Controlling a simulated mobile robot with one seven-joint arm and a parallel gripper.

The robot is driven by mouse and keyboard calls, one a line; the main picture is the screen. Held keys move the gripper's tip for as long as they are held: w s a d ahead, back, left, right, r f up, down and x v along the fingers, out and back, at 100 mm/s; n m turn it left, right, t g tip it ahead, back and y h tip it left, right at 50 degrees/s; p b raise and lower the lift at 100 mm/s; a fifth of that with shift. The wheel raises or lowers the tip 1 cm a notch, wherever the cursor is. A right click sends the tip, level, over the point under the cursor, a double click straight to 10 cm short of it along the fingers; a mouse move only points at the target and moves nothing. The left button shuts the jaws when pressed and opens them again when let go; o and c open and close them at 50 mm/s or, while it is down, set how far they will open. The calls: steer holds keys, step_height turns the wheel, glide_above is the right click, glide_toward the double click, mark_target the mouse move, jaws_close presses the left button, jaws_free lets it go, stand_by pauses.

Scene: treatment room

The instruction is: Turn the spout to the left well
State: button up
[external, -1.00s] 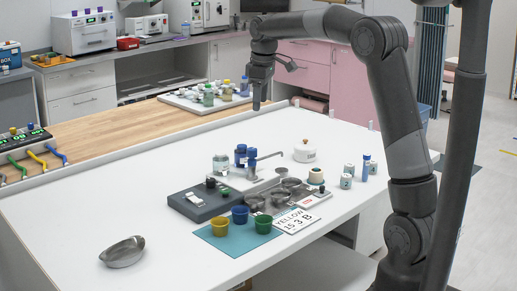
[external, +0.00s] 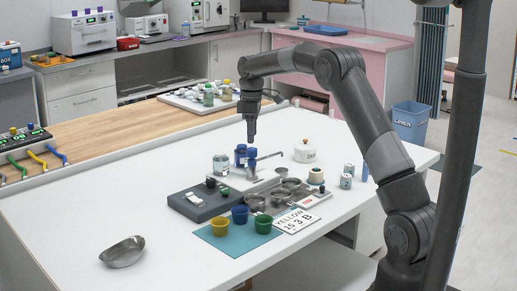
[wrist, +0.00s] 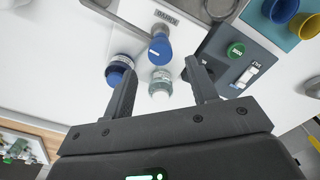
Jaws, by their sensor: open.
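The spout (external: 267,157) is a thin grey tube on a post, its arm pointing right in the external view. Metal wells (external: 280,195) sit in a grey tray in front of it. My gripper (external: 251,141) points down just above the post, empty and apart from it. In the wrist view my open fingers (wrist: 160,75) straddle the area of a blue-topped post (wrist: 160,48), which seems to be the spout's; its arm leads away and is foreshortened. The wells are mostly outside the wrist view.
A clear jar (external: 220,165) and a blue bottle (external: 240,152) stand close left of the post. A dark control box (external: 203,201), coloured cups (external: 240,214) on a teal mat and a YELLOW 15 3 B card (external: 296,221) lie in front. A white lidded pot (external: 304,151) stands right.

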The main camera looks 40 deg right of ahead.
mark_target(252, 149)
steer(key=shift+f, duration=2.65)
steer(key=shift+c, duration=0.5)
jaws_close()
